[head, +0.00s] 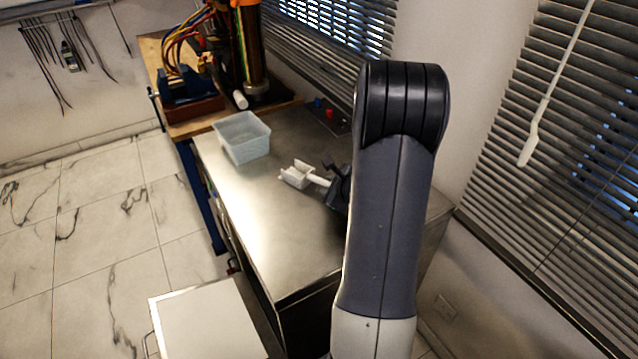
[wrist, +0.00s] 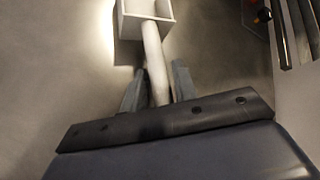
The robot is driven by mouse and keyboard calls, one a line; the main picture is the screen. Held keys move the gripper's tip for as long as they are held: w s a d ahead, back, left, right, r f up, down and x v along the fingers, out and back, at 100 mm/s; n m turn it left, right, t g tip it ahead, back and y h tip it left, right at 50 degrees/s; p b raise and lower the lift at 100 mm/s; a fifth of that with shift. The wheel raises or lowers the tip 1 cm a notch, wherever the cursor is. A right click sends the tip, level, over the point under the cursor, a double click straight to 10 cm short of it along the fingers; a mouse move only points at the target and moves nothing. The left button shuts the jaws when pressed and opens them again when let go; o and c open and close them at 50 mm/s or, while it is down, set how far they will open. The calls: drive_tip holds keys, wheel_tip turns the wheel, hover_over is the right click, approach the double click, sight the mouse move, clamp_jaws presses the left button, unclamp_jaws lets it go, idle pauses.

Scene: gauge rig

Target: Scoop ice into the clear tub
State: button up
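The clear tub (head: 241,137) is a pale, open-topped box on the metal counter, near its far left corner. A white scoop (head: 295,175) with a square bowl and a round handle shows right of the tub and nearer to me. My gripper (head: 332,185) is at the handle end, partly hidden behind my arm. In the wrist view my gripper (wrist: 159,80) has its fingers on both sides of the handle of the scoop (wrist: 152,45) and appears shut on it. The visible part of the bowl looks empty. I see no ice in either view.
The metal counter (head: 255,215) has bare room in front of the tub. A wooden bench (head: 185,128) with a vise and cables stands behind. A white-topped box (head: 208,322) is at lower left. Blinds and a wall border the right side.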

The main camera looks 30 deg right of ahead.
clamp_jaws()
drive_tip(key=shift+r, duration=0.15)
